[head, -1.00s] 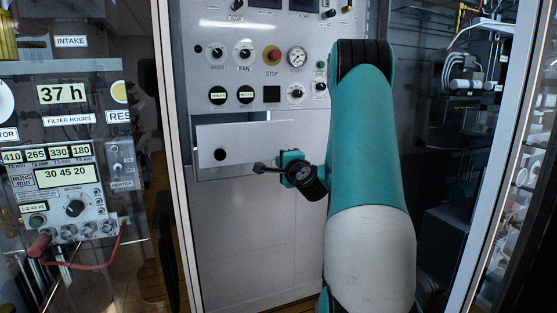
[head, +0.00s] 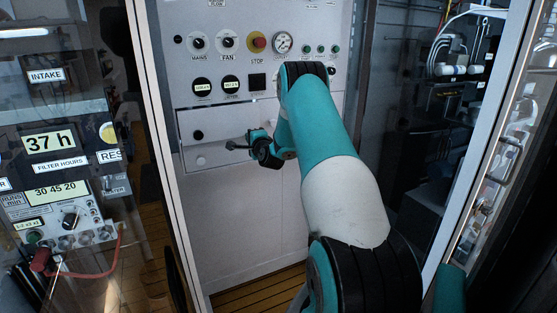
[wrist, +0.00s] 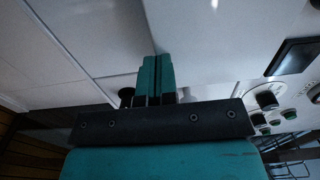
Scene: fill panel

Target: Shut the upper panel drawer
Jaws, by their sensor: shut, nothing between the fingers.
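The upper panel drawer (head: 225,121) is a wide white front with a black knob (head: 198,135) at its lower left, below the dials. Its front looks nearly level with the panel; I cannot tell whether a small gap is left. My gripper (head: 232,145) is shut and empty, at the drawer's lower edge, right of the knob. In the wrist view, my gripper's teal fingers (wrist: 155,75) lie together against a pale surface, with a dark round knob (wrist: 126,96) just left of them. Contact cannot be told for sure.
A pale knob (head: 200,160) sits below the drawer. Gauges and a red stop button (head: 258,41) are above. A white upright frame (head: 165,140) bounds the panel at left, with an instrument unit (head: 70,215) beyond. Wooden floor (head: 250,293) lies below.

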